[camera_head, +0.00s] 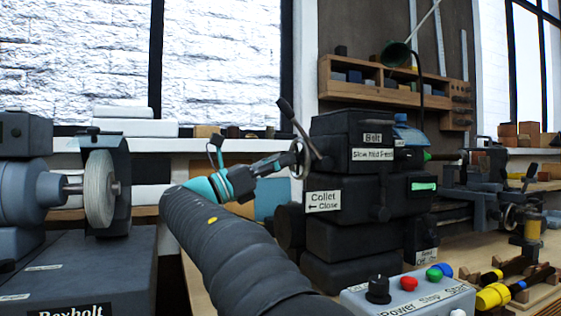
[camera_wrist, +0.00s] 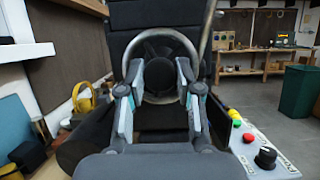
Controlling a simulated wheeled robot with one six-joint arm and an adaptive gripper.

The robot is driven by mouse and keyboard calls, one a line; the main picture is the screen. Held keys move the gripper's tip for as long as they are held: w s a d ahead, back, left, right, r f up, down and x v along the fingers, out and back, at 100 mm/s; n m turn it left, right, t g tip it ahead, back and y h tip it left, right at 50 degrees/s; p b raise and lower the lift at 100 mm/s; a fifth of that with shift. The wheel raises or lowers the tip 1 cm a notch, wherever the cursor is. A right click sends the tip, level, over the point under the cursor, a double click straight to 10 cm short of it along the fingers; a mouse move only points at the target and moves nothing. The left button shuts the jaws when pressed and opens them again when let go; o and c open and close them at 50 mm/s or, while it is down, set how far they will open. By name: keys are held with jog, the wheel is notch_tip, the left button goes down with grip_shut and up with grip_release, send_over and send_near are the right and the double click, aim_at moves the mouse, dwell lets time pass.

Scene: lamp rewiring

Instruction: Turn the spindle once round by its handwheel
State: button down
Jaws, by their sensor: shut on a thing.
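The handwheel (camera_head: 299,158) is a metal ring on the left end of the dark lathe headstock (camera_head: 345,165). It also shows in the wrist view as a ring (camera_wrist: 161,36), straight ahead, around a dark hub. My gripper (camera_head: 285,160) reaches it from the left in the head view. In the wrist view my gripper (camera_wrist: 159,85) has one finger on each side of the lower part of the ring, shut on the wheel. The spindle itself is hidden inside the headstock.
A lever (camera_head: 297,125) rises close beside the handwheel. A control box (camera_head: 410,295) with a black knob and coloured buttons stands in front. A grinder with a pale wheel (camera_head: 99,188) is at the left. Yellow-handled tools (camera_head: 493,296) lie at the right.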

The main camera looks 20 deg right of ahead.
jog(key=shift+w+m+g+y, duration=0.15)
jog(key=shift+m+g, duration=0.55)
jog(key=shift+m, duration=0.65)
jog(key=shift+s+m+g+y, duration=0.15)
jog(key=shift+m+g, duration=0.55)
jog(key=shift+m, duration=0.7)
jog(key=shift+w+m+g+y, duration=0.1)
jog(key=shift+m+g+y, duration=0.1)
jog(key=shift+m+g, duration=0.85)
jog(key=shift+m+t+y, duration=0.25)
jog(key=shift+m+y, duration=0.05)
jog(key=shift+m, duration=0.8)
jog(key=c, duration=0.8)
grip_release()
